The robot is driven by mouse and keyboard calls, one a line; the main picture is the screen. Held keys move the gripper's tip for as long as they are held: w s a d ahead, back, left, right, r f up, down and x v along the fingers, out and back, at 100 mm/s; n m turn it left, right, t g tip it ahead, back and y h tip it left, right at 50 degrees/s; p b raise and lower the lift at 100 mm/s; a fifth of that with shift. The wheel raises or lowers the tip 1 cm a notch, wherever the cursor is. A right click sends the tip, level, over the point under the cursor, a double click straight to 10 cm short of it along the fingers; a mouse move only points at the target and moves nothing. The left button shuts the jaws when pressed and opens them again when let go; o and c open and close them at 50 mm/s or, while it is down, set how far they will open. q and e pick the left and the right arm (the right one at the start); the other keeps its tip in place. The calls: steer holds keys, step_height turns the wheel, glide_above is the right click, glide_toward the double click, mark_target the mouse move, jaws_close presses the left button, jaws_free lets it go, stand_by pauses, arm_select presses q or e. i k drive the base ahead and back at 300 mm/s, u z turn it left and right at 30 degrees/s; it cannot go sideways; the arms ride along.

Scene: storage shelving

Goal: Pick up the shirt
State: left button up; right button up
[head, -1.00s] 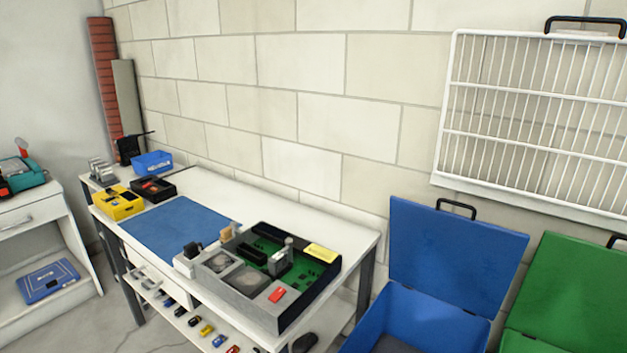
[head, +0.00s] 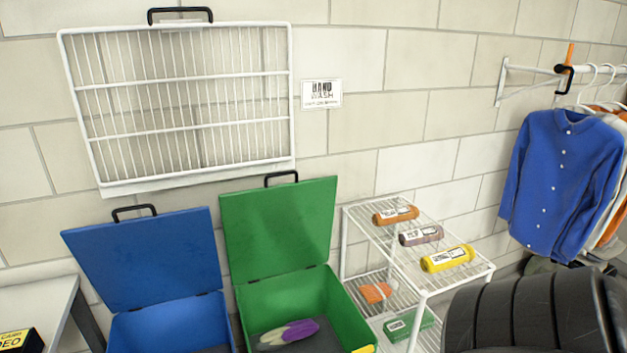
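A blue button-up shirt (head: 562,180) hangs at the right of the head view, on a white hanger from a wall rail (head: 590,70). It is the frontmost garment there; other white and orange garments hang partly hidden behind it. Neither of my grippers shows in the head view, so I cannot see where they are relative to the shirt.
A large black ribbed object (head: 545,315) fills the lower right, below the shirt. A white wire shelf (head: 365,240) holds several rolled items. An open green bin (head: 280,225) and an open blue bin (head: 150,255) stand left of it. A white wire rack (head: 180,105) is on the wall.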

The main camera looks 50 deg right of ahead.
mark_target(410, 212)
steer(key=z, duration=1.65)
